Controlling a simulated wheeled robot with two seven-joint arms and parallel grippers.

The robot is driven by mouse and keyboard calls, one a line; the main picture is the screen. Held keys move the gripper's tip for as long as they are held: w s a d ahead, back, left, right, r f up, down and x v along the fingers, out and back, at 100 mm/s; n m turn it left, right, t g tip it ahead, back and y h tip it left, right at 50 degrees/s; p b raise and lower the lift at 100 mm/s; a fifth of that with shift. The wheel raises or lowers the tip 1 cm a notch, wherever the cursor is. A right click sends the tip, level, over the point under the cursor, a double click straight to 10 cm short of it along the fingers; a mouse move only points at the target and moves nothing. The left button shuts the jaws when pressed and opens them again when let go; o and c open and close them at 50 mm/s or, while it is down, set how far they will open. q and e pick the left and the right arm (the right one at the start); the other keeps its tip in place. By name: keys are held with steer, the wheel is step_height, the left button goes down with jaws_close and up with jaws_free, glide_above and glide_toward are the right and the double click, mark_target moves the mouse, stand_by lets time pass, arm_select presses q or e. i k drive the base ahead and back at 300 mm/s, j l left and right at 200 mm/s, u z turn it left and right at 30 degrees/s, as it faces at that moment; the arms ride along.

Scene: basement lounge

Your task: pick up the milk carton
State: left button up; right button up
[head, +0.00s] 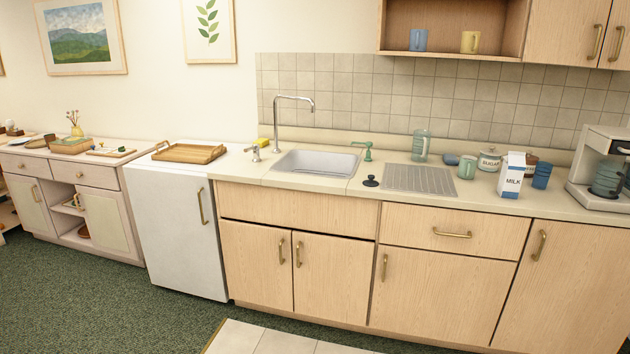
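The milk carton (512,178) is white with blue lettering and a gabled top. It stands upright on the counter (455,200) towards the right of the head view, close to the front edge. Neither of my grippers shows in the head view.
A blue cup (542,176) stands just right of the carton, a sugar jar (489,160) and a green mug (467,167) behind left. A coffee maker (597,165) is further right. The drainboard (419,180) and sink (316,163) lie left. Closed cabinets are below, an open shelf above.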

mark_target(514, 167)
steer(key=i+l, duration=0.1)
steer(key=i, duration=1.1)
steer(key=z, duration=1.3)
